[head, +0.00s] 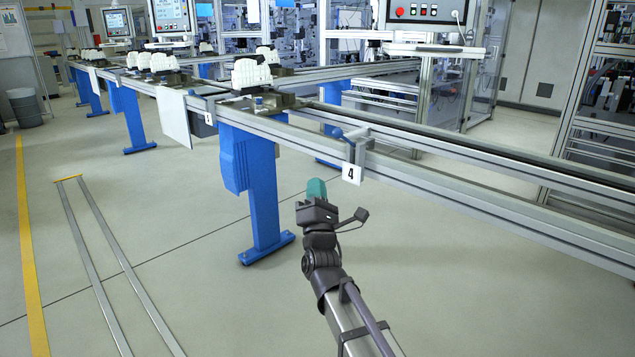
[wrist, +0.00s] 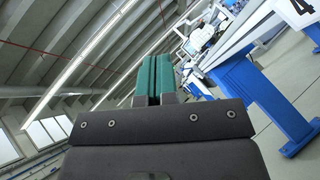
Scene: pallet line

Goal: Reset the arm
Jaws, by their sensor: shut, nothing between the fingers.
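My gripper (head: 317,188) is in the lower middle of the head view, in front of the pallet line and pointing up. Its green fingers are together with nothing between them. In the wrist view the gripper (wrist: 154,75) shows its two green fingers side by side, closed. The arm reaches up from the bottom of the head view. My gripper appears apart from the rail and touches nothing that I can see.
The pallet line rail (head: 470,165) crosses behind my gripper, with a number 4 tag (head: 351,174) on it. A blue leg (head: 262,190) stands left of my gripper. White parts (head: 251,73) sit on carriers farther back.

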